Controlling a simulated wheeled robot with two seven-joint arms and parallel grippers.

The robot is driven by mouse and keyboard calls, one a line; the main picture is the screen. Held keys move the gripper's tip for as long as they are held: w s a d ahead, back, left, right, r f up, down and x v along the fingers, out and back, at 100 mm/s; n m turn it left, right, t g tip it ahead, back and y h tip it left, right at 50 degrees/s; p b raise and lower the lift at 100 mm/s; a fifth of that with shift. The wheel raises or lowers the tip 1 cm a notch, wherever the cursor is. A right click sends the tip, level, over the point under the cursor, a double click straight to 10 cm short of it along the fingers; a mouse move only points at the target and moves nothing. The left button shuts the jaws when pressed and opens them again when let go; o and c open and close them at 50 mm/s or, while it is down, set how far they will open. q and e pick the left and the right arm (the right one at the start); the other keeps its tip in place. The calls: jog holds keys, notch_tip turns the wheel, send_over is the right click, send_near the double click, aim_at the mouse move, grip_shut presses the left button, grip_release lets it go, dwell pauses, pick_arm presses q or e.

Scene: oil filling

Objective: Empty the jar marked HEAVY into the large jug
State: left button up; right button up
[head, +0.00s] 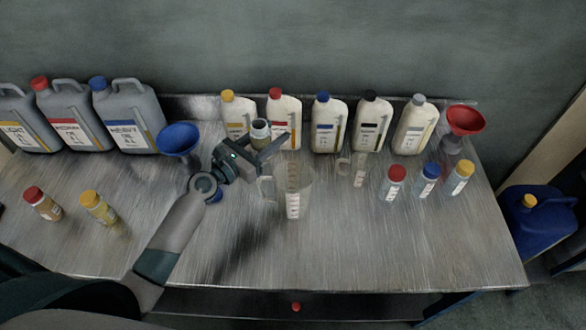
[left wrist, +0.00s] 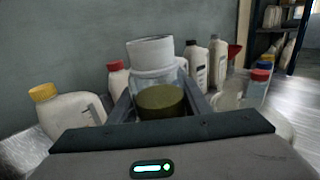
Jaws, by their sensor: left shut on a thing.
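My left gripper (head: 268,143) is shut on an open jar (head: 260,129) and holds it above the table. The left wrist view shows the jar (left wrist: 160,98) between the fingers, roughly upright, with dark olive oil inside and a pale neck. Its marking cannot be read. The large jug (head: 293,190) is a clear measuring jug with a white scale label and a handle on its left. It stands on the table in front and to the right of the held jar and looks empty. My right gripper is out of view.
Several white bottles (head: 328,128) line the back. Grey canisters (head: 128,125) and a blue funnel (head: 179,139) stand left; a smaller jug (head: 360,170), clear jars (head: 393,184) and a red funnel (head: 465,119) stand right. The front middle of the table (head: 330,245) is clear.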

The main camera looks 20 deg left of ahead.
pick_arm(q)
jog(key=shift+w+a+f, duration=0.2)
jog(key=shift+f, duration=0.3)
jog(key=shift+w+a+f, duration=0.15)
jog(key=shift+a+f, duration=0.05)
jog(key=shift+f, duration=0.3)
jog(key=shift+r, duration=0.1)
jog(key=r+m, duration=0.1)
jog(key=m, duration=0.1)
jog(key=d+r+m, duration=0.1)
jog(key=m, duration=0.2)
jog(key=s+d+r+m, duration=0.1)
jog(key=m, duration=0.2)
jog(key=shift+d+r, duration=0.25)
jog(key=shift+s+f+m, duration=0.1)
jog(key=shift+m, duration=0.3)
jog(key=shift+a+r+m, duration=0.15)
jog(key=shift+r+m, duration=0.35)
jog(key=shift+m, duration=0.4)
